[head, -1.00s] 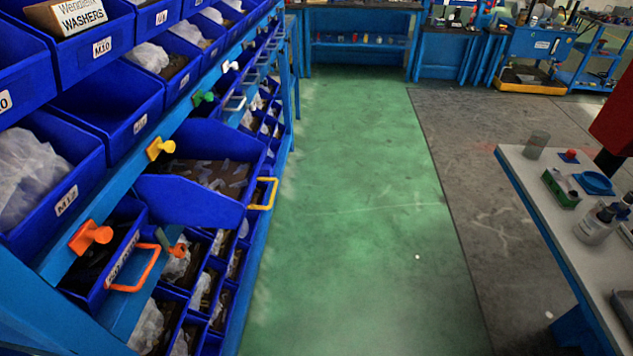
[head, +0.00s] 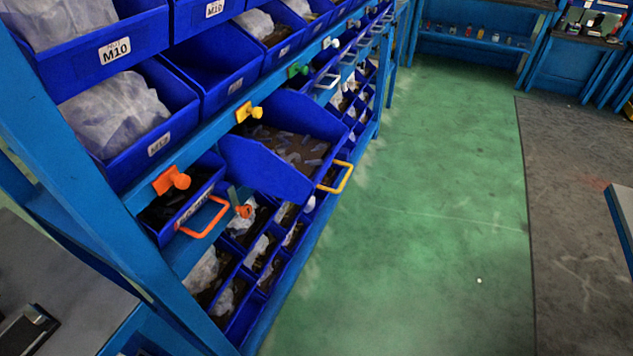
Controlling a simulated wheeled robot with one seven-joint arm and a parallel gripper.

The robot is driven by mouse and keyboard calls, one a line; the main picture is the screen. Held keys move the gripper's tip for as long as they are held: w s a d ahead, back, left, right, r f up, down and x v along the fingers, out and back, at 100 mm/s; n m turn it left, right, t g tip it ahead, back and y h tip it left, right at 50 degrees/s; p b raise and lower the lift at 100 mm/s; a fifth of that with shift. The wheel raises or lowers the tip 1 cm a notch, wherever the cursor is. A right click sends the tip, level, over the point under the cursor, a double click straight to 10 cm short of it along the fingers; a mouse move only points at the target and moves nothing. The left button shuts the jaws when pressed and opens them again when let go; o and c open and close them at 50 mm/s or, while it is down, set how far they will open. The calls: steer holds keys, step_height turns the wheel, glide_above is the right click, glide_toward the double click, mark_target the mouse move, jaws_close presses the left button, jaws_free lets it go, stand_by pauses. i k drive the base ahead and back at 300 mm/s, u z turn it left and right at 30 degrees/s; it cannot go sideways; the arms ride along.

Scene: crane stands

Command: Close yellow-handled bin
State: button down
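The yellow-handled bin (head: 263,174) is a blue drawer bin in the rack on the left. It is pulled out and tilted, with its brown inside and several small pale pieces showing. Its yellow handle (head: 336,177) is on its right front side. A yellow knob (head: 249,112) sits on the blue rail just above the bin. My gripper is not in view.
An orange-handled bin (head: 188,208) is to the left of the yellow-handled bin, with an orange knob (head: 171,180) above it. Small open bins (head: 232,262) fill the rack below. A workbench (head: 621,215) edge is at the right.

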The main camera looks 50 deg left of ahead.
mark_target(284, 153)
steer(key=u, duration=0.1)
steer(key=k, duration=0.45)
steer(key=u, duration=1.8)
steer(key=i, duration=0.5)
steer(key=z, duration=0.05)
